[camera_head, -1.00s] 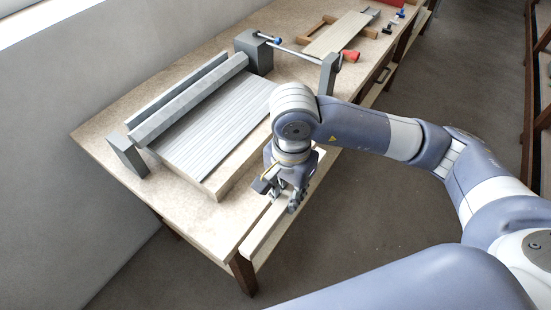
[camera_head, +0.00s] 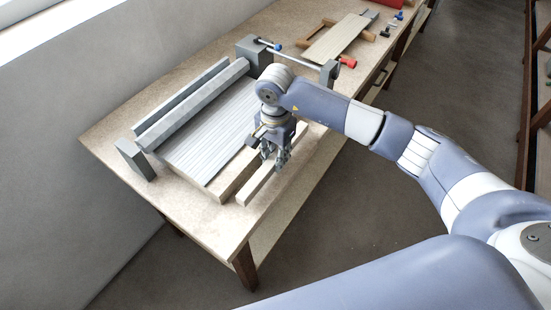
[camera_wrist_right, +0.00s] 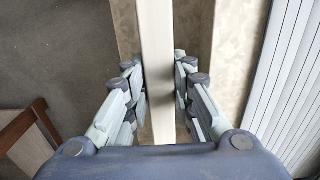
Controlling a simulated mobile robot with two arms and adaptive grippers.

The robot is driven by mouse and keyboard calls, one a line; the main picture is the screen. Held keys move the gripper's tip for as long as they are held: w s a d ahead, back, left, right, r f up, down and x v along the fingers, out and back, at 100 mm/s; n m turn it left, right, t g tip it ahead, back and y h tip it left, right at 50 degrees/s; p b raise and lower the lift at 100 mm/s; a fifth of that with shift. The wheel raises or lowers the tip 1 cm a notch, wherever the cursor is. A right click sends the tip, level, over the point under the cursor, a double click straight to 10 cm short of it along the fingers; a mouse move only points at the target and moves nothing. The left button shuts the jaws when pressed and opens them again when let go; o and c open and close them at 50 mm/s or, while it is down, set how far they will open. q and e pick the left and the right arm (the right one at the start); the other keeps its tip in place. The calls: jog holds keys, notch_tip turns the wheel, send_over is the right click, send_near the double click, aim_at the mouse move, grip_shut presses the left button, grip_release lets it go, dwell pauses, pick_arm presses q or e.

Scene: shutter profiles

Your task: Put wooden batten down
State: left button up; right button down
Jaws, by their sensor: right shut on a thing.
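The wooden batten (camera_head: 256,186) is a long pale strip near the front edge of the workbench, roughly parallel to the slatted grey profiles. My right gripper (camera_head: 274,161) points down over it and is shut on it. In the right wrist view the batten (camera_wrist_right: 157,45) runs up the middle between the finger pads of my right gripper (camera_wrist_right: 160,85). The arm and fingers hide part of the batten. I cannot tell whether its underside touches the bench. My left gripper is not in view.
The workbench (camera_head: 222,230) has bare room at its near corner. Slatted grey profiles (camera_head: 205,135) lie on a wooden board left of the batten. Grey blocks (camera_head: 135,160) stand around them. A clamp bar with a red end (camera_head: 348,63) and a wooden board (camera_head: 338,40) lie farther back.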

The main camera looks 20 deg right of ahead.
aim_at(275, 156)
notch_tip(275, 156, down, 2)
jog(key=shift+s+p, duration=0.1)
jog(key=shift+p, duration=0.35)
jog(key=shift+f+b, duration=0.3)
jog(key=shift+b, duration=0.05)
jog(key=c, duration=1.4)
grip_release()
jog(key=shift+o, duration=0.2)
jog(key=shift+r, duration=0.1)
jog(key=shift+r+p, duration=0.2)
jog(key=shift+p, duration=0.15)
notch_tip(275, 156, up, 10)
jog(key=b, duration=0.4)
jog(key=shift+r, duration=0.9)
